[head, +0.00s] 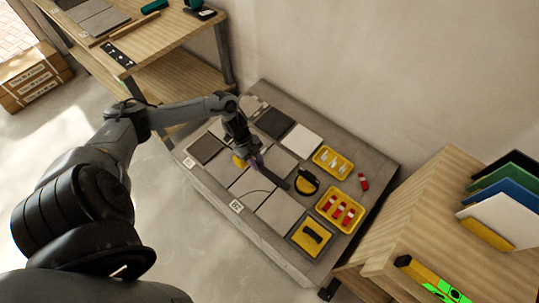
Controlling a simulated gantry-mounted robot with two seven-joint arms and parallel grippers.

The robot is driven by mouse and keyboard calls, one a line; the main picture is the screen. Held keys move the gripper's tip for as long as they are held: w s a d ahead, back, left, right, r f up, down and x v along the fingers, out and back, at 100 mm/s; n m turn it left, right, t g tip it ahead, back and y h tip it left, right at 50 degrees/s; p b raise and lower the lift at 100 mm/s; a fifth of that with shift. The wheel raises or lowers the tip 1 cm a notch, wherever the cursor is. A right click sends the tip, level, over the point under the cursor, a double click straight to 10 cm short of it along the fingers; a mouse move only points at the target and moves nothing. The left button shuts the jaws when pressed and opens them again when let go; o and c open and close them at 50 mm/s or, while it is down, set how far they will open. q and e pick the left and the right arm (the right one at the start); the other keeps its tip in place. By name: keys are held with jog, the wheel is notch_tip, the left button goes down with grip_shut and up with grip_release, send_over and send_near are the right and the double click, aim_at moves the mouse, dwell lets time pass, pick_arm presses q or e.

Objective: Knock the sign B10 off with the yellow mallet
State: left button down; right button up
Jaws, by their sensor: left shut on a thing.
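My left gripper (256,164) reaches down over the tiled platform and is shut on a dark handle (273,184). A yellow piece (239,161), in line with this handle and partly hidden behind the gripper, looks like the yellow mallet's head. The mallet is low over the grey tiles; whether it touches them cannot be told. Two small white signs stand at the platform's left edge, one near the back (189,162) and one further forward (236,206). Their print is too small to read surely, so I cannot tell which is B10. My right gripper is not in view.
The platform (287,262) also bears a round yellow-black tool (307,182), yellow trays (332,162) (341,209), a loose red piece (364,182) and a yellow pad with a black handle (311,236). A wooden bench (165,45) stands behind left, a wooden shelf (425,205) at right.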

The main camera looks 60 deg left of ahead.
pick_arm(q)
jog(key=f+b, duration=0.2)
jog(key=f, duration=0.1)
jog(key=s+f+b, duration=0.1)
jog(key=f+b, duration=0.4)
jog(key=shift+s+f+b, duration=0.3)
jog(key=shift+f, duration=0.1)
dwell(0.4)
